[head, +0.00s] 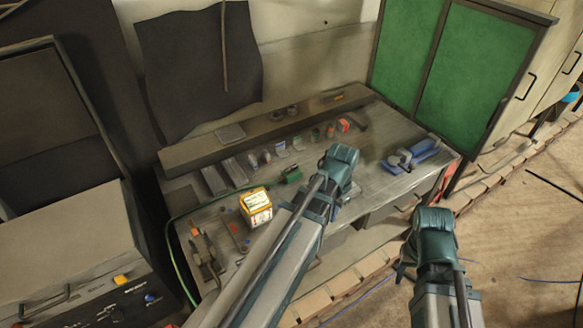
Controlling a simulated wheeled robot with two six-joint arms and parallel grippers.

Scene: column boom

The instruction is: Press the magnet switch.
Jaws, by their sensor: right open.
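I cannot tell for sure which thing is the magnet switch. A small green block (291,175) with a dark top sits in the middle of the workbench (385,125). It stands apart from my arms and nothing touches it. My left arm reaches up from the bottom over the bench's front part, its elbow just right of the green block; its gripper is hidden. My right arm is at the lower right, in front of the bench. My right gripper (402,272) shows as a small dark shape beside that arm, open, away from everything on the bench.
A yellow box (256,207) stands left of my left arm. A blue vise-like tool (415,156) lies at the bench's right end. Small parts line the back. Green panels (477,62) stand behind on the right. The floor (525,225) at the right is mostly clear.

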